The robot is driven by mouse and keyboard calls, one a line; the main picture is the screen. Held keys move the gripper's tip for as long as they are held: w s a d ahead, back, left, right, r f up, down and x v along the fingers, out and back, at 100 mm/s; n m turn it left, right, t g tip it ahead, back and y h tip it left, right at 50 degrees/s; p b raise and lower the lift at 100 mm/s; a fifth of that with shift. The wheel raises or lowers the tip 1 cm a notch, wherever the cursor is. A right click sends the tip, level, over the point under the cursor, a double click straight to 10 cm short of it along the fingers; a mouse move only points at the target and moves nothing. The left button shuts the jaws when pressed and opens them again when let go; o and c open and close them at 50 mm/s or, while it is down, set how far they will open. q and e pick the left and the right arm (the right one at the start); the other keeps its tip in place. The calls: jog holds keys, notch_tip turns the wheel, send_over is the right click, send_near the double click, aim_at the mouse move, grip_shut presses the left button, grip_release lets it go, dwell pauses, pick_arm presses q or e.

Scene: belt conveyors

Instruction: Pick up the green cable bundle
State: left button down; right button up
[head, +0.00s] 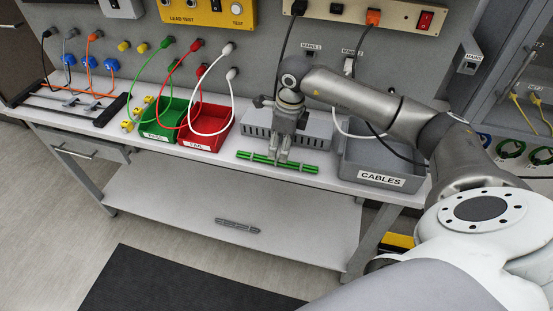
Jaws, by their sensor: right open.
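The green cable bundle (302,167) is a set of thin green strands lying lengthwise along the front part of the white bench top (222,157). My right gripper (279,157) points down at the bundle, with its fingertips over or around the middle. It is open; whether the fingers touch the bundle is too small to tell. The fingers hide part of the bundle's middle. My left gripper is not in view.
A grey bin labelled CABLES (378,178) stands right of the bundle. Green (162,136) and red (196,143) bins stand to the left, with cables hanging over them. A grey slotted box (316,130) stands behind my gripper. A lower shelf (180,199) runs beneath.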

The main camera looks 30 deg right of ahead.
aim_at(277, 159)
jog(key=shift+w+a+f+p, duration=0.1)
jog(key=shift+w+f+p, duration=0.05)
jog(key=shift+f+p, duration=0.3)
jog(key=f, duration=0.1)
jog(key=f+p, duration=0.1)
jog(key=f, duration=0.1)
jog(key=shift+w+a+f, duration=0.2)
jog(key=shift+w+f, duration=0.05)
jog(key=shift+w, duration=0.1)
jog(key=shift+f+p, duration=0.35)
jog(key=shift+f, duration=0.2)
grip_shut()
jog(key=shift+w+r, duration=0.1)
jog(key=shift+r, duration=0.1)
